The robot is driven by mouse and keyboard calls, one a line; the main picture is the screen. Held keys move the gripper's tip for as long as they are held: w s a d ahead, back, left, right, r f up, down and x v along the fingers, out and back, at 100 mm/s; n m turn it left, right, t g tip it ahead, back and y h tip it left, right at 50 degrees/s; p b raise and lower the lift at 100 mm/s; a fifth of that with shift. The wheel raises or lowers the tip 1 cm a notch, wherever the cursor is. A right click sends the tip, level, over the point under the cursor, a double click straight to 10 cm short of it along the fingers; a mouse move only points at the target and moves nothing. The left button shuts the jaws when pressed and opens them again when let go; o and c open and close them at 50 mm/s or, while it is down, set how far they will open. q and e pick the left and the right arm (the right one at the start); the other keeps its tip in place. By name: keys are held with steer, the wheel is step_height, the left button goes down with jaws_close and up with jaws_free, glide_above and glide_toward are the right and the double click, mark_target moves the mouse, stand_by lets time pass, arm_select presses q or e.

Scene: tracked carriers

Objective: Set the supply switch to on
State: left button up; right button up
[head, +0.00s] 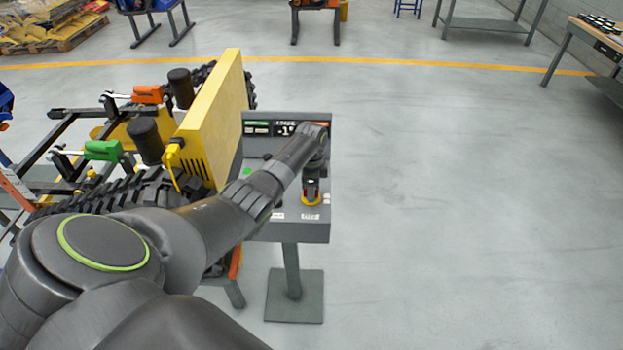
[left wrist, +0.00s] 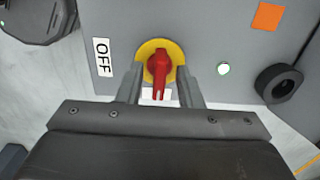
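The supply switch is a red rotary handle (left wrist: 159,72) on a yellow round plate, on the grey panel. In the left wrist view its handle points down the picture, toward a white label that is mostly hidden. A white OFF label (left wrist: 102,57) lies to its left, turned sideways. In the head view the yellow plate (head: 311,201) shows near the panel's right edge, partly covered by my gripper. My left gripper (head: 311,182) is over the switch. In the left wrist view its fingers (left wrist: 160,82) stand open on either side of the handle, with gaps visible. My right gripper is out of view.
The grey control panel (head: 290,232) stands on a pedestal, with a display at its back. A yellow tracked carrier (head: 215,120) stands close left. The floor to the right is clear.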

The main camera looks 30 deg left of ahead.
arm_select(q)
step_height(320, 180, up, 17)
steer(key=b, duration=0.1)
steer(key=shift+r, duration=0.2)
stand_by(0.6)
